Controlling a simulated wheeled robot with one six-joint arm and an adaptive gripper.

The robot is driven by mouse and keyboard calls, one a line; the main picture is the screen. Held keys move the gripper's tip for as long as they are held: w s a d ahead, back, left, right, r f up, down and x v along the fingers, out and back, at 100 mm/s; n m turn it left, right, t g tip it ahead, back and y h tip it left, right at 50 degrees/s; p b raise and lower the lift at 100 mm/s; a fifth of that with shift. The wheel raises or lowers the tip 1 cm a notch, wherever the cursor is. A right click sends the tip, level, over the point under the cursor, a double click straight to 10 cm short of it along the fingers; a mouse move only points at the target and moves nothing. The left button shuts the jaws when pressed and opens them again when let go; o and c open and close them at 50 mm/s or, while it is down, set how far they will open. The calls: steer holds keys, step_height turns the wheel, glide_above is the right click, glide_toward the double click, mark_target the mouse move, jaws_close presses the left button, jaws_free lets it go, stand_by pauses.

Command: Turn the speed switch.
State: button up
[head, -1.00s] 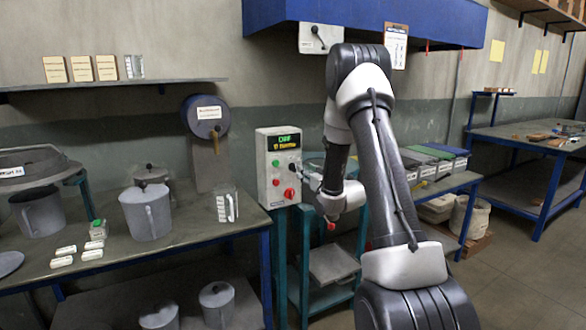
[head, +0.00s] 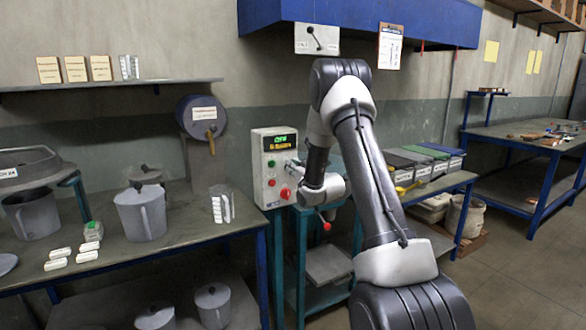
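The control box (head: 267,172) is a pale upright panel with a lit green and yellow display (head: 279,143). A red button (head: 285,193) sits low on its face, with small red and green buttons at its left side. My gripper (head: 296,167) is at the right side of the panel's face, around mid-height, in front of where a dark knob showed. The speed switch is not clearly visible; my gripper and wrist cover that area. The fingers are too small and blurred to tell whether they are open, shut or touching the panel.
A workbench (head: 185,228) with a grey jug (head: 141,213) and white blocks stands to the left. A lever box (head: 317,39) hangs above. Open floor lies at the right.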

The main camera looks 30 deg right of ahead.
steer(key=shift+d+m, duration=0.1)
steer(key=shift+m, duration=0.3)
jaws_close()
steer(key=m, duration=0.7)
steer(key=d+m, duration=0.1)
steer(key=m, duration=0.3)
steer(key=shift+f, duration=0.35)
steer(key=o, duration=0.7)
jaws_free()
steer(key=shift+c, duration=0.2)
steer(key=s, duration=1.2)
steer(key=shift+d, duration=0.25)
